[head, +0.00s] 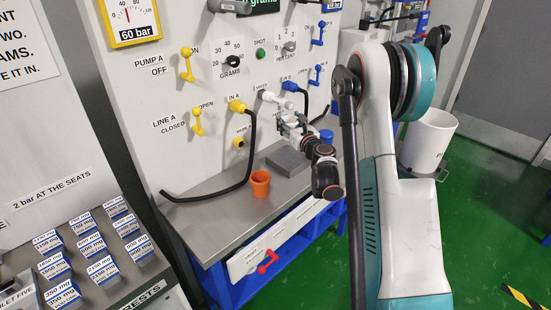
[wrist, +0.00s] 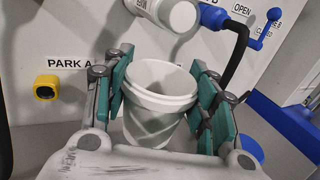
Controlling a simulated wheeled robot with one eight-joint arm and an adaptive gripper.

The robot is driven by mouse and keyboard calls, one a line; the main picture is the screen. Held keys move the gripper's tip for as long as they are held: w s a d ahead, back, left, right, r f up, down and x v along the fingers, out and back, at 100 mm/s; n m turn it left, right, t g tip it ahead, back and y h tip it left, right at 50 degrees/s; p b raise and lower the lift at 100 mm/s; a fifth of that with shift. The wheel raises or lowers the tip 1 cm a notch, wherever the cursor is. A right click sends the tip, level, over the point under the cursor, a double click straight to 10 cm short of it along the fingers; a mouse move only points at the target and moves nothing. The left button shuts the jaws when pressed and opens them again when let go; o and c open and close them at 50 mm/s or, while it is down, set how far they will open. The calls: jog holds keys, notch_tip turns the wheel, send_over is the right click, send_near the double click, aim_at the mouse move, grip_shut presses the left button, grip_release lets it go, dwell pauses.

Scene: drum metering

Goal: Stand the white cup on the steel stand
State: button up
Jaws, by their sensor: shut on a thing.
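The white cup (wrist: 160,118) is upright between the teal-padded fingers of my gripper (wrist: 163,100) in the wrist view. The pads press on both its sides, its mouth faces up, and it looks empty. In the head view my gripper (head: 293,127) is by the panel, just below the white nozzle (head: 270,97); the cup is hard to make out there. A grey block, seemingly the steel stand (head: 284,162), sits on the bench below my gripper. My wrist hides part of it. Whether the cup touches anything below is hidden.
An orange cup (head: 260,184) stands on the steel bench (head: 215,208), left of the block. A black hose (head: 249,150) with a yellow end hangs left of my gripper. A blue hose fitting (head: 290,86) and a blue object (head: 326,136) are to the right.

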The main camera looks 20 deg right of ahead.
notch_tip(320, 180, down, 10)
jog(key=b, duration=0.3)
jog(key=shift+w+d+r+b, duration=0.1)
jog(key=shift+r+b, duration=0.05)
jog(key=shift+b, duration=0.25)
jog(key=shift+r, duration=0.1)
jog(key=o, duration=1)
jog(key=shift+o, duration=0.2)
